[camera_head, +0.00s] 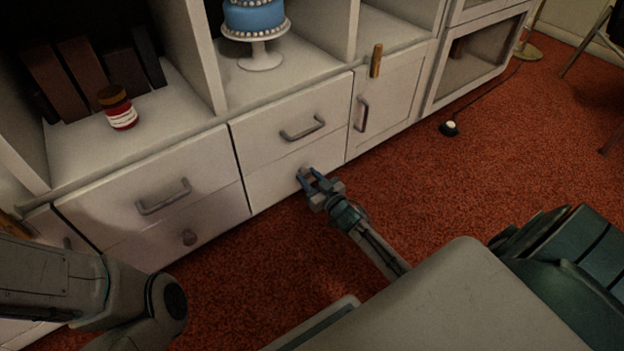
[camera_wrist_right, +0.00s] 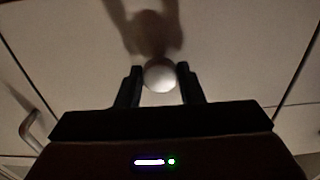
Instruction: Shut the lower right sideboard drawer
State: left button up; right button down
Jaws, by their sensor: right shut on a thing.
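The lower right drawer (camera_head: 268,186) of the white sideboard has a plain white front. It looks about flush with the drawer above it, and I see no clear gap. Its round knob (camera_wrist_right: 160,75) sits between the fingers of my right gripper (camera_head: 310,184), which is shut on it. In the right wrist view the gripper (camera_wrist_right: 160,88) faces the drawer front squarely, with a finger on each side of the knob. My left gripper is out of view; only part of my left arm shows at the lower left.
The upper right drawer (camera_head: 285,122) has a bar handle, and a cupboard door (camera_head: 390,95) stands to its right. A blue cake (camera_head: 254,17) on a stand and a red-labelled jar (camera_head: 120,112) sit on the shelves.

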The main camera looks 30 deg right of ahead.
jog(key=shift+w+d+r, duration=0.1)
jog(key=shift+w, duration=0.1)
jog(key=c, duration=1)
grip_release()
jog(key=shift+w, duration=0.1)
jog(key=shift+o, duration=0.2)
jog(key=s+p, duration=0.5)
jog(key=s, duration=0.6)
jog(key=shift+d, duration=0.35)
jog(key=shift+w, duration=0.1)
